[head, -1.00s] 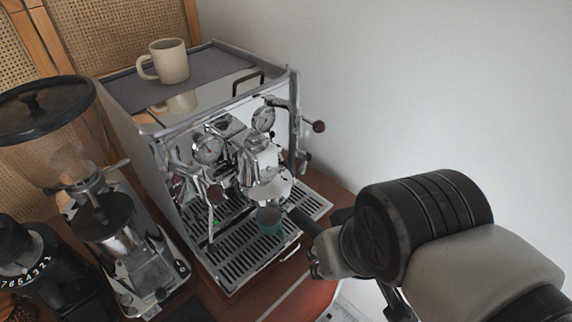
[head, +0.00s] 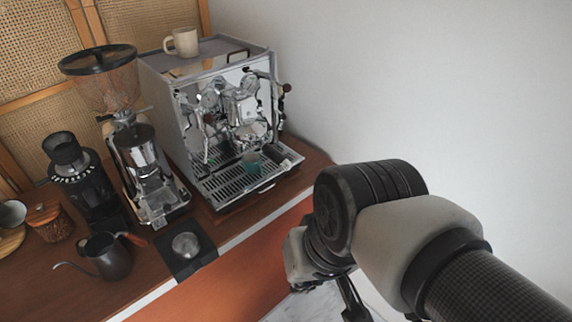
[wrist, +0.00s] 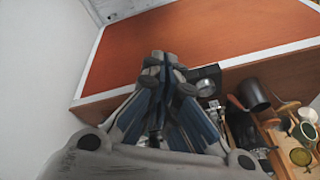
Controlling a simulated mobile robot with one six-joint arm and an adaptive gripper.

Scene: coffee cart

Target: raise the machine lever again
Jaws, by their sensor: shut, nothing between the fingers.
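The espresso machine (head: 158,100) stands on the wooden counter in the upper middle of the head view, its chrome front facing right and toward me. My gripper is clear of the machine, in front of the counter, mostly hidden by my arm in the head view. In the wrist view my gripper (wrist: 160,60) has its fingers together and empty.
A grinder (head: 140,150) stands left of the machine, with a smaller black grinder (head: 85,185) beyond it. A dark kettle (head: 108,257) and a black tamping mat (head: 200,260) are near the counter's front. A mug (head: 184,42) sits on the machine. The white wall is at right.

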